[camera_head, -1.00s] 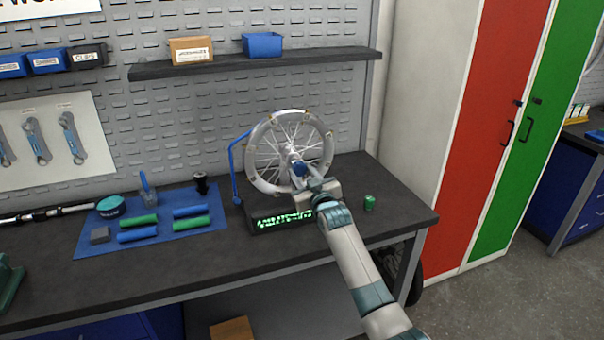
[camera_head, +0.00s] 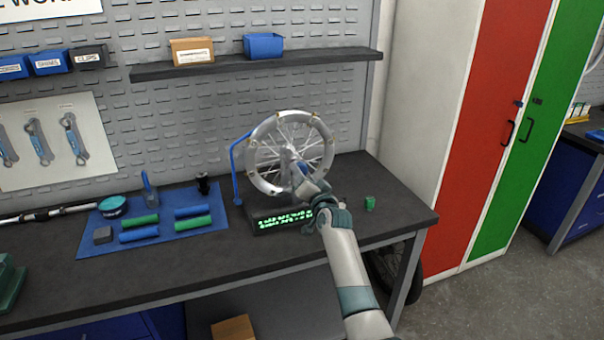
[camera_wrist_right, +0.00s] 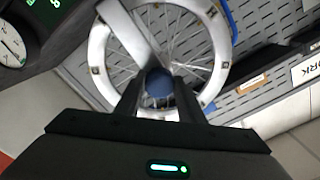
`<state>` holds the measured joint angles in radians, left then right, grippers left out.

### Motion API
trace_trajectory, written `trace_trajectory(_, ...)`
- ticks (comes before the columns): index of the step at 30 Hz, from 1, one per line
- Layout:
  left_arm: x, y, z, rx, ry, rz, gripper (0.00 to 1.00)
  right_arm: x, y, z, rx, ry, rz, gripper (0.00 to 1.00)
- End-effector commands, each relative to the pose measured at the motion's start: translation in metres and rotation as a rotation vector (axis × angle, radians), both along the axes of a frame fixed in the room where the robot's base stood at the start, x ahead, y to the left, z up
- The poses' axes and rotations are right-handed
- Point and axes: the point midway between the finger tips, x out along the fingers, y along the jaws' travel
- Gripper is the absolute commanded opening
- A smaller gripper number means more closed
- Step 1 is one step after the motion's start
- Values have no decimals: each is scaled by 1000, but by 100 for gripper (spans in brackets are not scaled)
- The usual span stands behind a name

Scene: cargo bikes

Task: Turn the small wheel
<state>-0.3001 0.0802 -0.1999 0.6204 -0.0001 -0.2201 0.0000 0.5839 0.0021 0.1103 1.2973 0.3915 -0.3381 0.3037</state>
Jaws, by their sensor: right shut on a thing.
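The small wheel (camera_head: 319,124) stands upright in a stand with a blue side arm (camera_head: 235,170) on the workbench. It has a silver rim and thin spokes. My right gripper (camera_head: 305,184) is in front of the wheel, at its lower middle. In the right wrist view the gripper (camera_wrist_right: 158,95) is shut on a round blue knob (camera_wrist_right: 158,82) in front of the spokes. The wheel's rim (camera_wrist_right: 99,45) also shows there. In the head view the gripper mostly hides the knob. My left gripper is not in view.
A green-lit display (camera_head: 285,219) sits at the stand's base. A small green object (camera_head: 369,204) stands to the right. A blue mat (camera_head: 95,240) with grips and tools lies to the left. A shelf (camera_head: 330,58) runs above the wheel. Red and green lockers stand at the right.

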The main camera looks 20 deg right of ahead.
Motion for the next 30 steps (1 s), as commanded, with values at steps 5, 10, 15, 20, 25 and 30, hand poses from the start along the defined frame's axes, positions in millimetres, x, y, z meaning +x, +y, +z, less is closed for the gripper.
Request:
trace_trajectory(5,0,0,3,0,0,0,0,0,2,-2,128,9,2,0)
trace_trajectory(10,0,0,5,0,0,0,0,0,1,-2,205,13,1,0)
trace_trajectory(15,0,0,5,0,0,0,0,0,1,-2,241,15,2,0)
trace_trajectory(20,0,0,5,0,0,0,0,0,1,-2,249,15,2,0)
trace_trajectory(25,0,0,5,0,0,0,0,0,2,-3,249,15,2,0)
trace_trajectory(30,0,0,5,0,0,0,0,0,2,-2,248,15,2,54)
